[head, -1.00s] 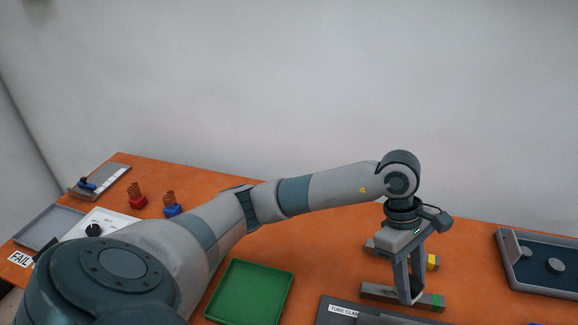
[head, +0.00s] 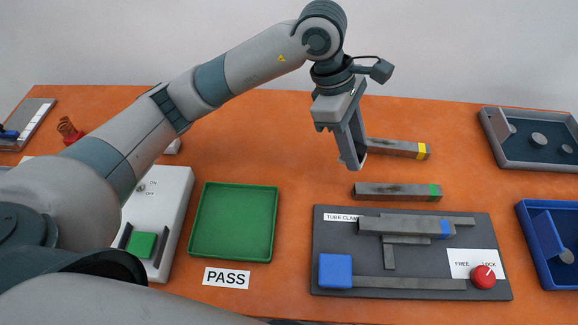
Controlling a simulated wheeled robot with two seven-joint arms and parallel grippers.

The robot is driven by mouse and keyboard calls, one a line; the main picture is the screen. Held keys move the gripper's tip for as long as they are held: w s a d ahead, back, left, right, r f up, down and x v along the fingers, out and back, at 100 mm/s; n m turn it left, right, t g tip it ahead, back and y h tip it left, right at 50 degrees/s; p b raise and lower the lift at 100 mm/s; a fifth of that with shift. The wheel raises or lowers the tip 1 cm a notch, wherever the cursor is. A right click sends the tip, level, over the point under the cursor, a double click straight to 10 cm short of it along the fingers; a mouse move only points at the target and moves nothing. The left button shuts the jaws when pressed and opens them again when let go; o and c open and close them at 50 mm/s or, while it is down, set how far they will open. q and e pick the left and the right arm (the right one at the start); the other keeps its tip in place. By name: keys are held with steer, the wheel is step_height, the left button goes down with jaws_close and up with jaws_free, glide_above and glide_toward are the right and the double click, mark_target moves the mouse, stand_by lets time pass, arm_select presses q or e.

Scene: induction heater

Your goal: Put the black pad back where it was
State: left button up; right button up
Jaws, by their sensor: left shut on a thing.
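My left gripper (head: 353,166) points down over the orange table, near the left end of a grey bar with a yellow end (head: 398,149). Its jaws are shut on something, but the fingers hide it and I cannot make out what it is. I cannot pick out the black pad with certainty. My right gripper is out of view.
A grey bar with a green end (head: 395,191) lies behind the tube clamp board (head: 335,240), with its red knob (head: 483,277). An empty green tray (head: 199,225) and a white switch box (head: 173,190) stand left. A blue tray (head: 525,235) is right.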

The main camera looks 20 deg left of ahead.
arm_select(q)
steer(key=a+f+p, duration=0.1)
steer(key=a+f, duration=0.1)
steer(key=a, duration=0.1)
steer(key=a+f+p, duration=0.1)
steer(key=a, duration=0.2)
steer(key=a+f+p, duration=0.1)
steer(key=a+f, duration=0.1)
steer(key=a, duration=0.1)
steer(key=shift+w+a+f, duration=0.3)
steer(key=shift+w+a, duration=0.05)
steer(key=shift+w, duration=0.05)
steer(key=shift+a+f, duration=0.35)
steer(key=shift+a, duration=0.2)
steer(key=shift+w+a+f, duration=0.15)
steer(key=shift+a+f, duration=0.2)
steer(key=shift+a, duration=0.1)
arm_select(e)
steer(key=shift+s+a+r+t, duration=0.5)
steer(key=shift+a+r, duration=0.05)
